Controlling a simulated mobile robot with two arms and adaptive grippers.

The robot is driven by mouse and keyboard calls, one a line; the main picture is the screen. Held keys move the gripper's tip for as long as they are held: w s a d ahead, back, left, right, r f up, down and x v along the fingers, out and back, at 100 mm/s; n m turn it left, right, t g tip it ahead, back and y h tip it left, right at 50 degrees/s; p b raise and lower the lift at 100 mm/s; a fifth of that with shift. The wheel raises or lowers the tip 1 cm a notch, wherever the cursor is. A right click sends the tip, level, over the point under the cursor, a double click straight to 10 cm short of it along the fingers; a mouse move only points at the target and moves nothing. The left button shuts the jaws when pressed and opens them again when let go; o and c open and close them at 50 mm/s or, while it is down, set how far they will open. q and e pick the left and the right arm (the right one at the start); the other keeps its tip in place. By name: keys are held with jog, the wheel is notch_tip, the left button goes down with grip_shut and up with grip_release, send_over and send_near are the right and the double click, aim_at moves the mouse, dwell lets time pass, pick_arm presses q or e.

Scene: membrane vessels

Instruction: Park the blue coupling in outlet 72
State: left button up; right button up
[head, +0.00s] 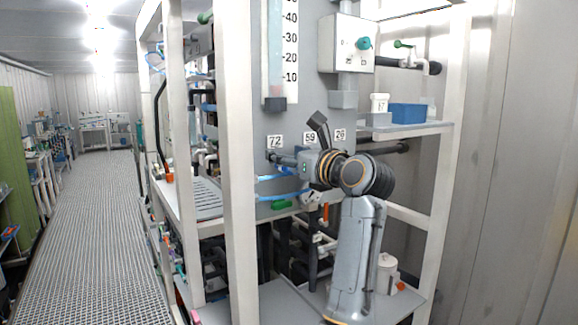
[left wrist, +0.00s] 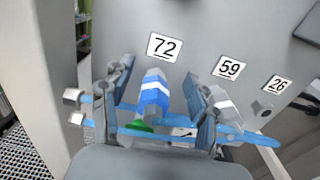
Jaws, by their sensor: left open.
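The blue coupling (left wrist: 154,95), with a white band, is right below the label 72 (left wrist: 163,47) in the left wrist view, its far end toward the grey panel. Outlet 72 itself is hidden behind it, and I cannot tell how deeply it sits. My left gripper (left wrist: 157,75) is open, its fingers on either side of the coupling with visible gaps. In the head view my left gripper (head: 283,160) reaches the panel just under the label 72 (head: 275,142), and the coupling is not clear there. My right gripper is not in view.
Blue hoses (left wrist: 235,136) run across below the fingers. A green part (left wrist: 136,126) lies under the coupling. Labels 59 (left wrist: 229,68) and 26 (left wrist: 279,84) are to the right. A white frame post (head: 238,180) stands left of the gripper. A blue bin (head: 408,113) is on the shelf.

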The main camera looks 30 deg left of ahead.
pick_arm(q)
notch_tip(320, 180, up, 7)
jog(key=shift+r, duration=0.15)
dwell(0.7)
